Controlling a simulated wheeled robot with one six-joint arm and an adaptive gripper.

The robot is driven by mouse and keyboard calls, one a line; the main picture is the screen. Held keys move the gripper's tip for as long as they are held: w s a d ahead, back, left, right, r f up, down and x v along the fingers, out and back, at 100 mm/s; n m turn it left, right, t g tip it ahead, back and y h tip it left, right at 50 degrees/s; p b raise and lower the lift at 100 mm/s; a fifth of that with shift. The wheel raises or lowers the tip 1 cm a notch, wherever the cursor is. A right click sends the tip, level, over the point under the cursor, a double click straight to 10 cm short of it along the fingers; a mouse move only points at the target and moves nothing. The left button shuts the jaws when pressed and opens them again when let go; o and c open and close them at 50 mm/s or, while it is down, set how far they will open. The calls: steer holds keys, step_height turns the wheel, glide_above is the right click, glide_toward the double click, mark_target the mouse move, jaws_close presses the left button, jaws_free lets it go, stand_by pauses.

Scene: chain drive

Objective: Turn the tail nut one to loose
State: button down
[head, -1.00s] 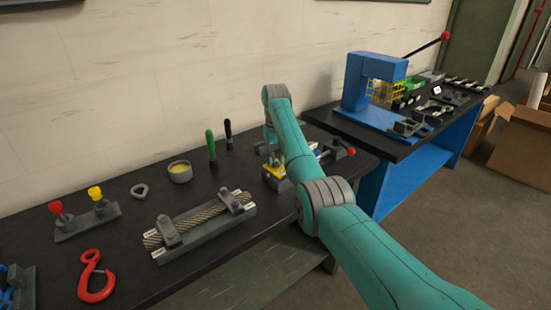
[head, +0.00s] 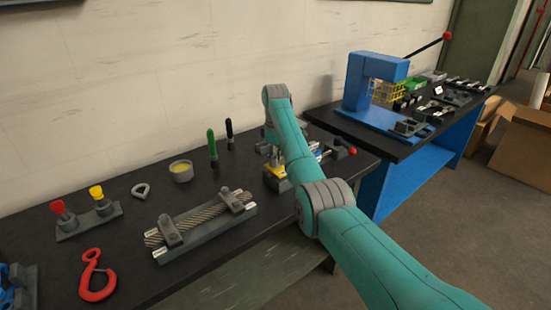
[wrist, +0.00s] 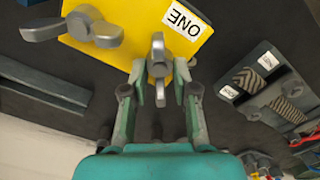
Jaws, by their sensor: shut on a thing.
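In the wrist view, a grey wing nut (wrist: 157,68) sits on a yellow plate beside a white label reading ONE (wrist: 184,19). My gripper (wrist: 158,80) is shut on this nut, with one finger on each side of it. The nut's wings run up and down in the picture, between the fingers. A second grey wing nut (wrist: 76,27) is on the same yellow plate (wrist: 130,22), to the left. In the head view the yellow fixture (head: 276,171) shows on the bench, partly behind my arm, and the nut cannot be made out there.
A rope fixture (head: 205,225), a red hook (head: 97,280), a tin (head: 181,172) and upright green (head: 212,148) and black (head: 229,135) handled tools are left of my arm on the black bench. A blue press (head: 362,85) stands on the table to the right.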

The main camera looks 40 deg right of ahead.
steer(key=n, duration=0.4)
steer(key=shift+s+a+f+n, duration=0.1)
steer(key=shift+f+n, duration=0.05)
steer(key=shift+n, duration=0.25)
steer(key=n, duration=0.3)
steer(key=shift+s+n, duration=0.1)
steer(key=shift+n, duration=0.2)
steer(key=n, duration=0.4)
steer(key=shift+s, duration=0.15)
steer(key=shift+f+n, duration=0.1)
steer(key=shift+n, duration=2)
steer(key=shift+s, duration=0.1)
steer(key=c, duration=1.2)
jaws_free()
steer(key=shift+c, duration=0.2)
